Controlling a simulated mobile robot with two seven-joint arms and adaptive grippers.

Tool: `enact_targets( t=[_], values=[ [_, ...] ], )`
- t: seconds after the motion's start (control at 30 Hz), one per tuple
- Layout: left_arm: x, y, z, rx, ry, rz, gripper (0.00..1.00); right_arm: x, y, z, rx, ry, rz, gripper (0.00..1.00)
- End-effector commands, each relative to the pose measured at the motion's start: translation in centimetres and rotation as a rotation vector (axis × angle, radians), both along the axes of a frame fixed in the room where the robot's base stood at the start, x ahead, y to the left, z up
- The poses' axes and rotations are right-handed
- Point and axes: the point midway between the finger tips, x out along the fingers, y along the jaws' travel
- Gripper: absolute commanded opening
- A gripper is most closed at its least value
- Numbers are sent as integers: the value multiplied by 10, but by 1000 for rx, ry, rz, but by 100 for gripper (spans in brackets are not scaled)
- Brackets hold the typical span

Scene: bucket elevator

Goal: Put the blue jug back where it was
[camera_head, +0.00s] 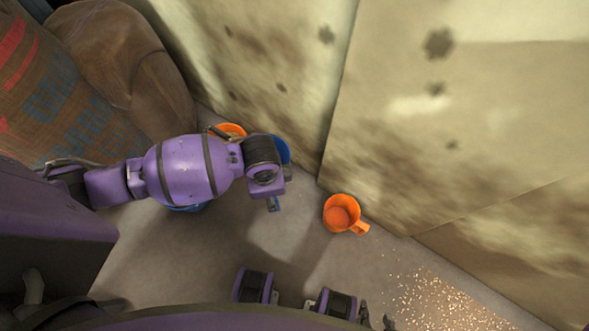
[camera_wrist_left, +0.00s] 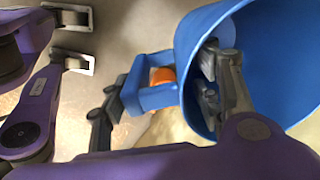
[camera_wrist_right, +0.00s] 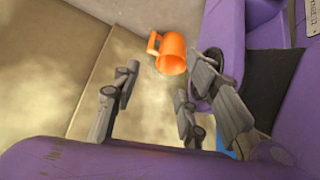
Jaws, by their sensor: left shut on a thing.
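The blue jug (camera_wrist_left: 195,35) fills the right of the left wrist view, its open mouth showing and its square handle (camera_wrist_left: 130,95) at its left. My left gripper (camera_wrist_left: 160,95) is shut on it, one finger inside the mouth and the other beside the handle. In the head view, the jug (camera_head: 283,151) shows as a blue strip beside my left gripper (camera_head: 274,194); the arm hides most of it. My right gripper (camera_wrist_right: 160,85) is open and empty in the right wrist view. Only dark parts of it (camera_head: 376,318) show at the head view's bottom edge.
An orange jug (camera_head: 340,214) stands on the floor near the wall, right of my left gripper. Another orange vessel (camera_head: 229,129) and a blue one (camera_head: 188,208) are partly hidden by my left arm. Sacks (camera_head: 70,85) stand at left. Spilled grain (camera_head: 445,302) lies at lower right.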

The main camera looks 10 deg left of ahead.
Motion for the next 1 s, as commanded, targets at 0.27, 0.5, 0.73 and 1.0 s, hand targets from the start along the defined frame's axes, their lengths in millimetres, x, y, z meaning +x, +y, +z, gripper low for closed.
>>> enact_targets(
  t=[0.27, 0.5, 0.73, 1.0],
  values=[
    [-33, -13, -167, -3, 11, -495, 0, 11, -5, -80, -11, 9, 5, 40],
    [-47, -19, -228, -2, 1, -750, 0, 26, -4, -106, -11, -4, 8, 40],
    [-22, -12, -248, 2, -5, -793, 0, 24, -6, -120, -14, 3, 6, 40],
    [41, 10, -280, 1, -2, -790, 0, 10, -7, -158, -15, 45, 4, 40]
  ],
)
